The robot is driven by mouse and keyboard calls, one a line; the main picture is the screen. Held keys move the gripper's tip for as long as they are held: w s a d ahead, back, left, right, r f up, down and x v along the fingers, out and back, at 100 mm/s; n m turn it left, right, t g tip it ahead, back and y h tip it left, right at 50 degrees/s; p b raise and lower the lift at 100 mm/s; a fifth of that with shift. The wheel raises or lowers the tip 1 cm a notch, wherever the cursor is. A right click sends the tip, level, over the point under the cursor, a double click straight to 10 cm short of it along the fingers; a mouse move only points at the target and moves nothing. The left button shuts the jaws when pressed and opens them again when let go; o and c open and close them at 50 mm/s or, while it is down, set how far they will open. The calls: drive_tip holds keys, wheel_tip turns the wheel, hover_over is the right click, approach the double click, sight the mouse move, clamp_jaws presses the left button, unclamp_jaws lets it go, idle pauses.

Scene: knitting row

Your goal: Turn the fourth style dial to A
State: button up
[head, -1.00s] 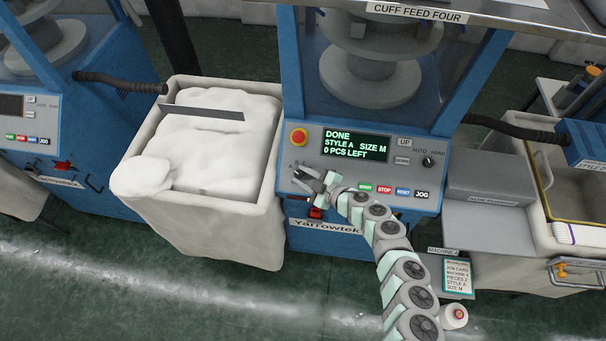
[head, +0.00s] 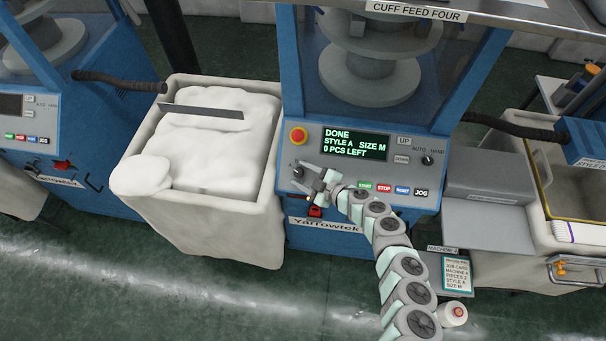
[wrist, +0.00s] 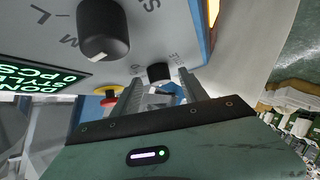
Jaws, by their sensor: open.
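The fourth machine's control panel (head: 345,172) shows a lit display (head: 355,145) reading DONE, STYLE A, SIZE M, 0 PCS LEFT. The small black style dial (head: 298,170) is at the panel's left side. In the wrist view the style dial (wrist: 160,72) appears just ahead of my fingertips, between their lines; its pointer is too small to read. My gripper (head: 306,178) is open and empty, close to the dial and apparently clear of it. It also shows in the wrist view (wrist: 163,86). The larger black size knob (wrist: 103,30), with S, M and L around it, is nearer the camera.
A red stop button (head: 298,136) sits above the dial. START, STOP, RESET and JOG buttons (head: 384,188) lie close right of my wrist. A white-filled bin (head: 275,225) stands left. A job card (head: 457,273) reads style A, size M.

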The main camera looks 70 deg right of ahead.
drive_tip(key=shift+s, duration=0.1)
drive_tip(key=v, duration=1)
drive_tip(key=shift+s+p, duration=0.3)
drive_tip(key=shift+a+r, duration=0.15)
